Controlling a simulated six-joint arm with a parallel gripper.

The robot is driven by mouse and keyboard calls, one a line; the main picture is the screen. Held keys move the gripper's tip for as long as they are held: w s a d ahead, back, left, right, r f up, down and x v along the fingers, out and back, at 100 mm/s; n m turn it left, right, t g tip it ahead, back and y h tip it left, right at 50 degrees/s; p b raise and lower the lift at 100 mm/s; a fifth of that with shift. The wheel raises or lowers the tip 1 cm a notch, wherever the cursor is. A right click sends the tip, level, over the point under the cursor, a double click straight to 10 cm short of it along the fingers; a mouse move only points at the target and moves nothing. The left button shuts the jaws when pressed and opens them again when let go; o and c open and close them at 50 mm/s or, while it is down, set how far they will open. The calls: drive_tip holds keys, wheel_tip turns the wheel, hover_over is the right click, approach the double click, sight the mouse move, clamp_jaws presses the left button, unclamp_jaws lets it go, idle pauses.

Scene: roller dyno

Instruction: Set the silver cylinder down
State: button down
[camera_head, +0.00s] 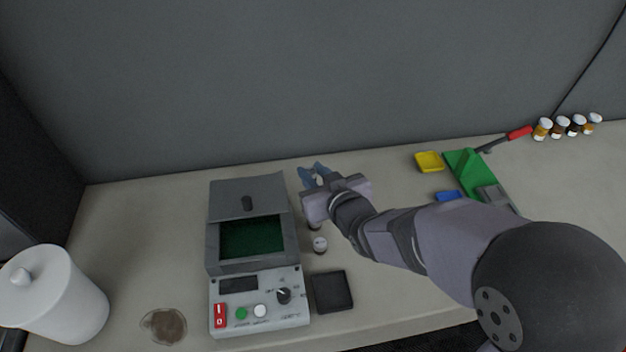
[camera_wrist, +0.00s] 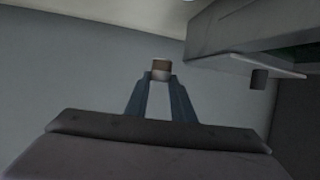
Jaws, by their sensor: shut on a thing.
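My gripper (camera_head: 313,176) is at the back of the bench, just right of the grey machine's raised lid. In the wrist view its two blue-grey fingers (camera_wrist: 161,80) are shut on a small cylinder (camera_wrist: 161,69) at their tips. This cylinder looks silvery with a brownish band; I take it as the silver cylinder. In the head view it is not clearly visible at the fingertips. I cannot tell whether it touches a surface.
The grey machine (camera_head: 256,284) has a green-lined chamber (camera_head: 250,238). A small white-topped cylinder (camera_head: 319,244) and a black square tray (camera_head: 332,292) stand to its right.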

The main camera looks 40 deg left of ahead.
drive_tip(key=shift+w+d+r, duration=0.15)
drive_tip(key=shift+w, duration=0.05)
drive_tip(key=w, duration=0.4)
drive_tip(key=s+a+r+n+g+y+p, duration=0.1)
drive_tip(key=s+a+r+n+g+y, duration=0.1)
drive_tip(key=s+a+r+n+g, duration=0.15)
drive_tip(key=r+n+g+h, duration=0.1)
drive_tip(key=n+g+h, duration=0.2)
drive_tip(key=n+g, duration=0.8)
hover_over(261, 244)
drive_tip(key=shift+m+y, duration=0.3)
drive_tip(key=shift+m, duration=0.25)
drive_tip(key=shift+f+p, duration=0.75)
drive_tip(key=shift+f, duration=4.2)
drive_tip(key=shift+f, duration=0.2)
